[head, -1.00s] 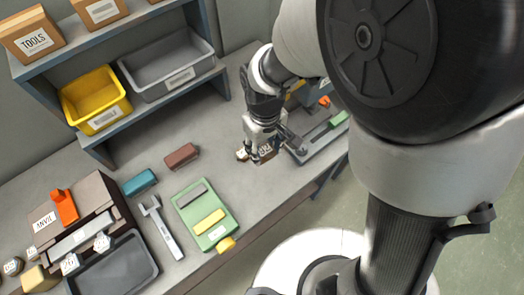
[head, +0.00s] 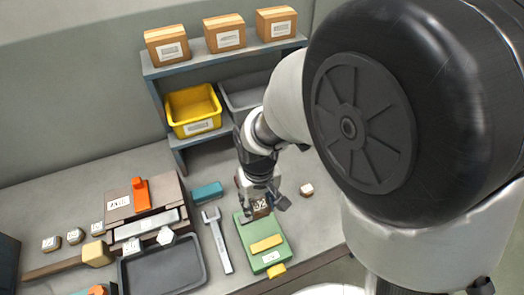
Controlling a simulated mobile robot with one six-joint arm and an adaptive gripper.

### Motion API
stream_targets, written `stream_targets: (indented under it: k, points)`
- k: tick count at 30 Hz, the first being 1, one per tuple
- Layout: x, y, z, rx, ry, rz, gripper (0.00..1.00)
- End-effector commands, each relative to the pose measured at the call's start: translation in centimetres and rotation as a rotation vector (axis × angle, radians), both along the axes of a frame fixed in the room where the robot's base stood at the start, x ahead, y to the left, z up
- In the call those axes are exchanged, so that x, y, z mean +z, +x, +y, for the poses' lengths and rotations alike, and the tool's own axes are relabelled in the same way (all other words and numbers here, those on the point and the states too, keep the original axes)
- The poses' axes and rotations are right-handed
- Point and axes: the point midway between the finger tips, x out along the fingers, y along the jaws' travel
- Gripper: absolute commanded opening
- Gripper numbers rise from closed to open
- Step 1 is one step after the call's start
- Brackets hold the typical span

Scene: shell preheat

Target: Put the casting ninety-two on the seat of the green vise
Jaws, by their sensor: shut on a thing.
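I cannot tell whether the casting touches the vise. The vise has a green base, a yellow bar (head: 266,244) across it and a yellow knob (head: 276,271) at its front. The gripper and casting hide its back part, including most of the grey bar there.
A wrench (head: 217,240) and a teal block (head: 206,192) lie left of the vise. Further left are a black tray (head: 162,286), an anvil station with an orange clamp (head: 141,194) and several small labelled blocks. A small block (head: 307,189) sits right. Shelving with bins (head: 192,108) stands behind.

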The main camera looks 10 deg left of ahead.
Motion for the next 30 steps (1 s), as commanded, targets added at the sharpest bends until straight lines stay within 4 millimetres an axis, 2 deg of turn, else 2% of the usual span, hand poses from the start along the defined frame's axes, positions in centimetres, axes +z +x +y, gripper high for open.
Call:
stream_targets:
  k: [1,3,10,19,25,30]
  points:
    - [-2.0,-0.1,-0.1,0.000,-0.003,0.005,0.17]
    - [-3.9,-0.1,-0.1,0.001,-0.003,0.005,0.17]
    - [-9.3,-0.1,0.0,0.001,-0.002,0.003,0.17]
    - [-11.7,0.0,0.0,0.001,-0.001,0.001,0.17]
    - [-14.8,-0.1,0.0,0.001,-0.001,0.002,0.17]
    - [-15.2,0.0,0.0,0.001,0.001,-0.001,0.17]
